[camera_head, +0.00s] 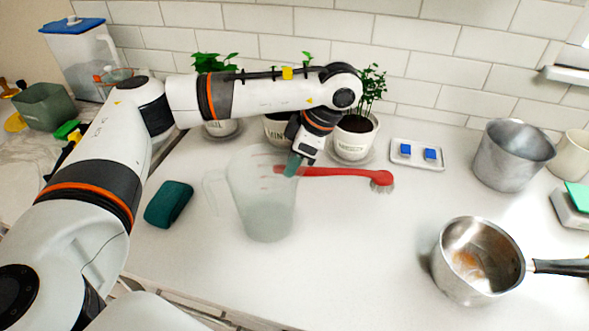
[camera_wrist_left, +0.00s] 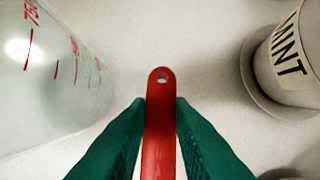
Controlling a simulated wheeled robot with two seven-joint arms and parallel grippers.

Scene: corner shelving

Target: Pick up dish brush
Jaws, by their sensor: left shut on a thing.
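The dish brush (camera_head: 345,172) is red with a long handle and a round bristled head at its right end. In the head view it lies along the white counter, behind and to the right of a clear measuring jug. My left gripper (camera_head: 293,163) reaches down beside the jug and is shut on the handle near its end. In the left wrist view the green fingertips (camera_wrist_left: 160,130) sit on both sides of the red handle (camera_wrist_left: 160,110), whose tip with a hole points up in the picture. I cannot tell whether the brush touches the counter. My right gripper is not in view.
The clear measuring jug (camera_head: 265,205) stands close beside my left gripper. Potted plants in white pots (camera_head: 353,138) stand behind it, against the tiled wall. A teal sponge (camera_head: 168,204) lies at left, and a saucepan (camera_head: 470,262) at right. The front middle counter is clear.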

